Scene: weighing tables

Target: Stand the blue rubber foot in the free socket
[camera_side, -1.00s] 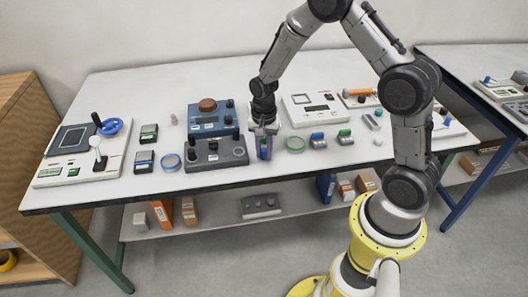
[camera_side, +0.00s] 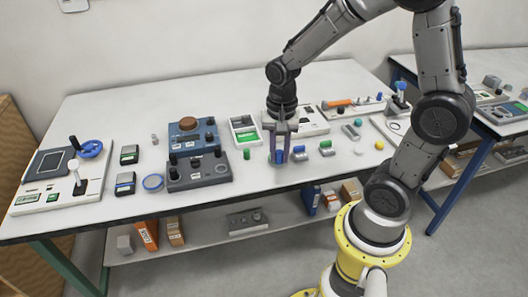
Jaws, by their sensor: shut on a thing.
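My gripper (camera_side: 280,158) points down over the front middle of the white table. Its two fingers are shut on a small blue piece (camera_side: 279,157), which looks like the blue rubber foot. The fingers hide part of it, and I cannot tell whether its lower end touches the table. I cannot make out the free socket at this size. A dark grey block with several knobs (camera_side: 200,174) lies to the left of my gripper.
A green cylinder (camera_side: 247,154) stands just left of my gripper. A blue device (camera_side: 194,132) and a shallow white tray (camera_side: 244,131) lie farther back.

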